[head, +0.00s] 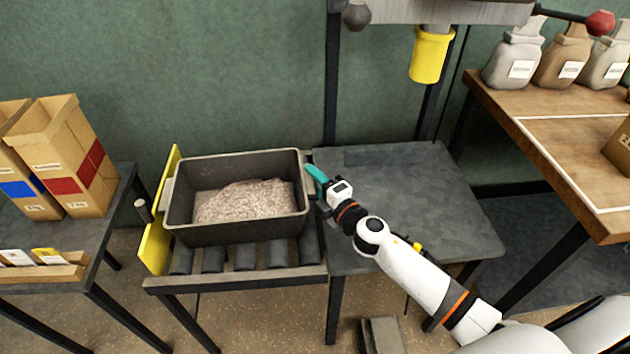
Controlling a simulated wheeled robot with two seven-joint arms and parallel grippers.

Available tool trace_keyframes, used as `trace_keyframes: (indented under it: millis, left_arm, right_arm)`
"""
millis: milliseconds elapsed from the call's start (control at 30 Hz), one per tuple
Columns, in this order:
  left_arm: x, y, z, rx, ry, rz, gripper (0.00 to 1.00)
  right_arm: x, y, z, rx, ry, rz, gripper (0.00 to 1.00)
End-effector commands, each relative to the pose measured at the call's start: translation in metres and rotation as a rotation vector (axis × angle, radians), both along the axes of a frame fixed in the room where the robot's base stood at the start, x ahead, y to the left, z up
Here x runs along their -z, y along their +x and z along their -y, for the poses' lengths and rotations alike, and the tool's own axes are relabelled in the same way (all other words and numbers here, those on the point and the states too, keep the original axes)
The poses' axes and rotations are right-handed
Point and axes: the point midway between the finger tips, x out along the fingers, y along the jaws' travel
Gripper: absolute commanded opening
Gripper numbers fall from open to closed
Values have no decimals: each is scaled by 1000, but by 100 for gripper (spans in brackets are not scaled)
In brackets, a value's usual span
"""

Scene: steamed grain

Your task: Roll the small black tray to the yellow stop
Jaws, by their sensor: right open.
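The small black tray (240,232) holds a heap of pale pinkish grain (245,201) and sits level on the dark rollers (245,257). The yellow stop (154,248) is an upright plate at the left end of the rollers. The tray's left handle is right beside the stop; I cannot tell whether they touch. My right gripper (317,177), with teal fingers, is open at the tray's right end, by its right handle. Whether its fingers touch the tray is unclear. My left gripper is out of view.
A dark table (400,190) adjoins the rollers on the right, mostly clear, under a machine with a yellow spout (430,55). Cardboard bags (70,155) stand on a table at left. A wooden table (560,125) with several sacks is at right.

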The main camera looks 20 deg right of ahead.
Motion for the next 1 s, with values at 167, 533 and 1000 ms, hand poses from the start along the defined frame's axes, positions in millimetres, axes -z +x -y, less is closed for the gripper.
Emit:
trace_keyframes:
  millis: [167,533,1000]
  left_arm:
    - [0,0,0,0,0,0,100]
    - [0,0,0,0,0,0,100]
    - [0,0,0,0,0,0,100]
  right_arm:
    - [0,1,0,0,0,0,45]
    - [0,0,0,0,0,0,0]
    - [0,0,0,0,0,0,0]
